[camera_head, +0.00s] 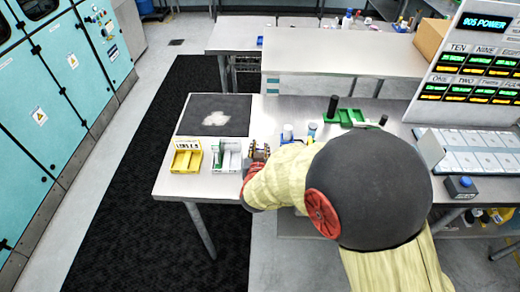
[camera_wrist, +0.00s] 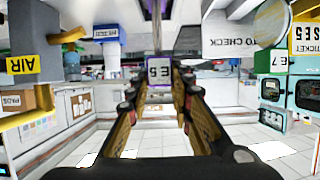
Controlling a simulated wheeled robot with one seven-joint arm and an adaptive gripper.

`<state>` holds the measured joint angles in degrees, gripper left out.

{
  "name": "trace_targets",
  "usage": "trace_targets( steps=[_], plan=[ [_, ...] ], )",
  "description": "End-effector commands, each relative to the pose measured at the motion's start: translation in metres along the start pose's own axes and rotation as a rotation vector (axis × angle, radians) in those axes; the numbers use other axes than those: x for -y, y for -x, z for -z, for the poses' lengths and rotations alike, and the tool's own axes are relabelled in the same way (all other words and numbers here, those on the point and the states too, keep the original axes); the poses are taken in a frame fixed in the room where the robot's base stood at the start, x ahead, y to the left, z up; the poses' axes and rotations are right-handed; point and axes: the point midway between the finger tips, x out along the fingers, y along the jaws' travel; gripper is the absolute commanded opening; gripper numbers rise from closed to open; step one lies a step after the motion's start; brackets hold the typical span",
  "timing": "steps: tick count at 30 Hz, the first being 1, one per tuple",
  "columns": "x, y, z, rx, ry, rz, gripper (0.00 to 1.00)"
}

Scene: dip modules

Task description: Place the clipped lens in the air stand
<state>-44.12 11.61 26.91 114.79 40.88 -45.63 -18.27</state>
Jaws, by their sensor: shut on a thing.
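In the wrist view my gripper (camera_wrist: 160,84) is shut on a small clip (camera_wrist: 159,71) with a pale tag marked E5. A thin purple-edged upright part rises above the tag; the lens is seen nearly edge-on, if at all. A yellow label reading AIR (camera_wrist: 26,66) stands at the left of the wrist view, apart from my gripper. How the air stand is shaped there is unclear. In the head view my gripper (camera_head: 259,152) is low over the table, just right of the white tray. My arm hides part of the table, and I cannot make out the clip there.
The yellow tray (camera_head: 186,160) and white tray (camera_head: 228,160) stand at the table's front left. A dark mat (camera_head: 214,115) lies behind them. Green stands (camera_head: 346,117) are behind my arm. In the wrist view, a round disc (camera_wrist: 271,22) and a tag marked E7 (camera_wrist: 275,60) are at right.

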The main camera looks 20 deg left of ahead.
Motion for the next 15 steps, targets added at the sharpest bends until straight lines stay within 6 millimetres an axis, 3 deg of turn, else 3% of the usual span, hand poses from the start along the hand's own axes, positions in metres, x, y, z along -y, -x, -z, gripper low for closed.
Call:
trace_targets(
  steps=[4, 5, 15],
  plan=[
    [0.0, -0.0015, -0.0038, 0.0, 0.0, 0.0, 0.0],
    [-0.0001, -0.0013, -0.0036, 0.001, 0.0, 0.0, 0.23],
    [-0.0001, -0.0011, -0.0031, 0.001, 0.0, 0.0, 0.4]
  ],
)
